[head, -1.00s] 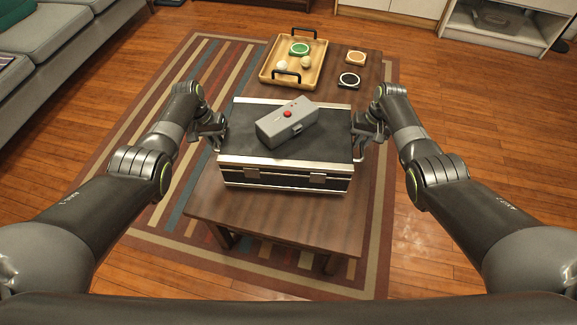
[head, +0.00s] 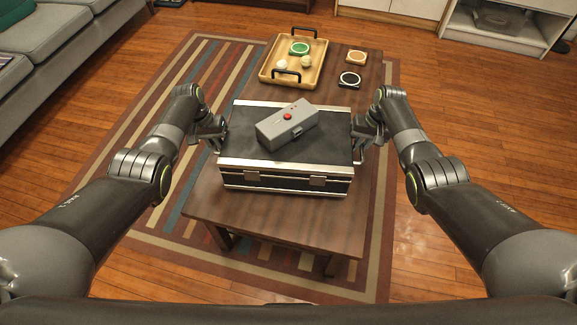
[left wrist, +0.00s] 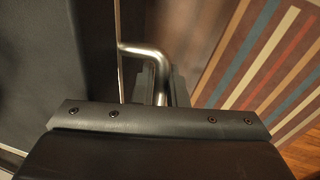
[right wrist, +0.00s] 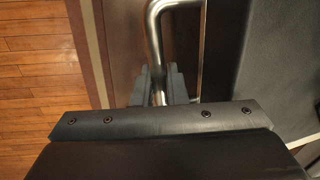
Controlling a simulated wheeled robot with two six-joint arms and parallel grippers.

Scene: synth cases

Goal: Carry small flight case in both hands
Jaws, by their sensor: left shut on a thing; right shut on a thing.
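The small flight case (head: 240,137) is black with silver metal edges and latches on its front. It is level over the near part of the wooden coffee table; I cannot tell whether it touches the top. My left gripper (head: 218,136) is shut on the metal handle (left wrist: 147,58) at its left end. My right gripper (head: 359,137) is shut on the metal handle (right wrist: 157,30) at its right end. A grey box (head: 288,128) with a red button lies on the lid. The fingertips are partly hidden in the wrist views.
The wooden table (head: 300,226) bears a wooden tray (head: 267,70) with black handles at its far end. An orange coaster (head: 356,57) and a black-rimmed coaster (head: 349,79) lie beside it. A striped rug (head: 165,110) lies below; a grey sofa (head: 50,50) stands left.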

